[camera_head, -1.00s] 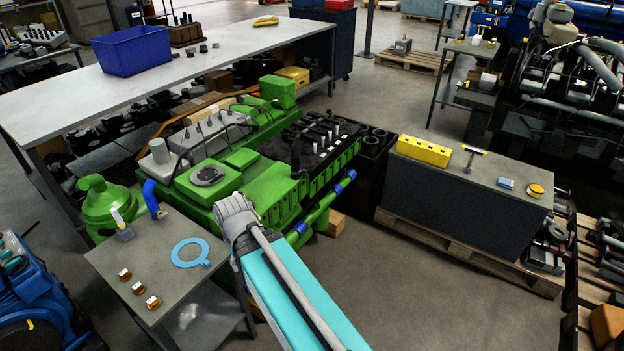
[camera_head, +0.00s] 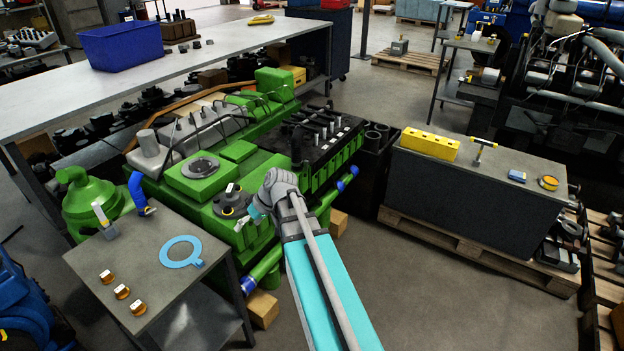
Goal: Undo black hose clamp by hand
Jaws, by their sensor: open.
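A black round fitting (camera_head: 231,206) with a small pale-topped knob (camera_head: 232,189) sits on the near end of the green engine (camera_head: 262,165). It is the likeliest match for the black hose clamp, but I cannot make out a clamp band for certain. My gripper (camera_head: 240,224) is at the lower right of this fitting, small in view and partly hidden by my wrist. It is open, with nothing seen between its fingers. I cannot tell whether it touches the fitting.
A green pipe with blue bands (camera_head: 248,284) runs along the engine's near side. A bench with a yellow block (camera_head: 430,145) stands right, across open floor.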

